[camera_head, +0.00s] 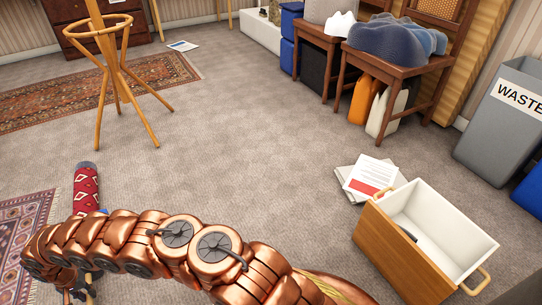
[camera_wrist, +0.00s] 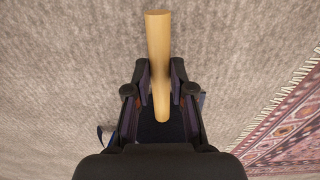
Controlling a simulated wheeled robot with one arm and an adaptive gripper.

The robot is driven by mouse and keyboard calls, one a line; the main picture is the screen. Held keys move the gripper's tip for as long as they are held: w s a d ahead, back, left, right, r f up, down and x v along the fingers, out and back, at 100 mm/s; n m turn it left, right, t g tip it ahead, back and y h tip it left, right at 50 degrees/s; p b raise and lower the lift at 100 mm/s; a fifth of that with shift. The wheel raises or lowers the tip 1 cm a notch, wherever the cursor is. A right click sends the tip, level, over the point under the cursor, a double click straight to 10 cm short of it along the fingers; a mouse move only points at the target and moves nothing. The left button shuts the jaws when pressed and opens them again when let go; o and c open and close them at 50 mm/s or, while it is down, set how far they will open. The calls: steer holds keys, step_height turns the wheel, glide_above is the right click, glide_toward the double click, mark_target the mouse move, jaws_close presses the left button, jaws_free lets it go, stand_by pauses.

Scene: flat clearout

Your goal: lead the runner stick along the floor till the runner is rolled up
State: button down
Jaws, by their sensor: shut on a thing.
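My gripper (camera_wrist: 160,72) is shut on a pale wooden stick (camera_wrist: 158,35), whose far end sticks out beyond the fingertips above the grey carpet. In the head view my gripper (camera_head: 80,289) is at the lower left, mostly hidden by my copper arm. A red roll-like piece with white diamonds and a dark end (camera_head: 86,188) shows just beyond the arm; its lower part is hidden. I cannot tell whether it is the runner or whether the stick is joined to it. Something dark and blue shows behind my fingers in the wrist view.
A purple-red fringed rug (camera_head: 22,232) lies at the left, also at right in the wrist view (camera_wrist: 288,128). A wooden stand (camera_head: 115,80) stands by another rug (camera_head: 40,103). An open drawer-like box (camera_head: 385,247) and papers (camera_head: 368,176) are at right. The middle carpet is clear.

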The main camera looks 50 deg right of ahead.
steer(key=shift+w+a, duration=0.2)
steer(key=shift+a, duration=0.7)
steer(key=c, duration=0.8)
jaws_free()
steer(key=shift+c, duration=0.2)
step_height(320, 180, up, 7)
steer(key=p, duration=0.4)
steer(key=shift+w, duration=0.1)
